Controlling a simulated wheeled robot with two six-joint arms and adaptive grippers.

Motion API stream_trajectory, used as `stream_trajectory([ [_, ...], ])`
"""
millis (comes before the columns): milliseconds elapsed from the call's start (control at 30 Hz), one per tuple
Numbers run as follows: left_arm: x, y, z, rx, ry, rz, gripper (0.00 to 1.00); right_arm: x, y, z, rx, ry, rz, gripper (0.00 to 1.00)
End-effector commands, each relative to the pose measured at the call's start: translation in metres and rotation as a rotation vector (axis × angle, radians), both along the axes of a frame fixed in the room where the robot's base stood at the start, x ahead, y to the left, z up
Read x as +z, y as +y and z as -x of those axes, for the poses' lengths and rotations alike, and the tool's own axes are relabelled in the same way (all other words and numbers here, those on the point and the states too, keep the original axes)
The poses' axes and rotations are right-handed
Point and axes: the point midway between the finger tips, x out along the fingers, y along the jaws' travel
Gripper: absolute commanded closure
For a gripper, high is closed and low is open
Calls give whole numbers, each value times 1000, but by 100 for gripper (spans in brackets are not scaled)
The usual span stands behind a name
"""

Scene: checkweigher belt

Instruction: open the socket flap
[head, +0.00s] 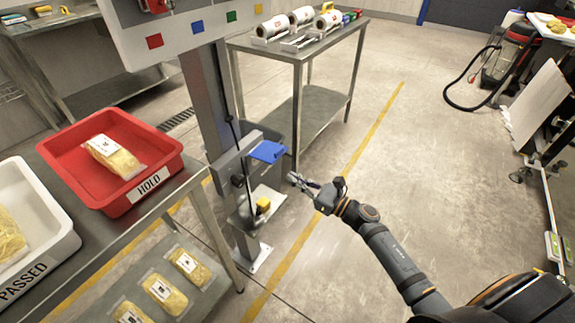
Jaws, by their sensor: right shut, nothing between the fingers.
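The blue socket flap (268,151) is on the grey post (205,95), at the upper end of a grey bracket. It juts out to the right with its broad face visible from above. The socket behind or under it is hidden. My right gripper (297,180) is below and to the right of the flap, apart from it, with its fingers shut and empty. My left gripper is out of view.
The red HOLD tray (168,169) and white PASSED tray (67,238) stand on the left table. A steel table (300,52) stands behind.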

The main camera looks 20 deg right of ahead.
Motion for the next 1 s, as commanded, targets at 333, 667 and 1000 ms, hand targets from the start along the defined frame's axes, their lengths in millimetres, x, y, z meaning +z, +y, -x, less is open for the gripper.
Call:
stream_trajectory([
  [333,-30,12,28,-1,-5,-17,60,36,18,-23,2,0,2,100],
  [667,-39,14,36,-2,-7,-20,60,43,19,-24,1,1,1,100],
  [1000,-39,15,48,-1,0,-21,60,72,19,-24,2,-3,2,100],
])
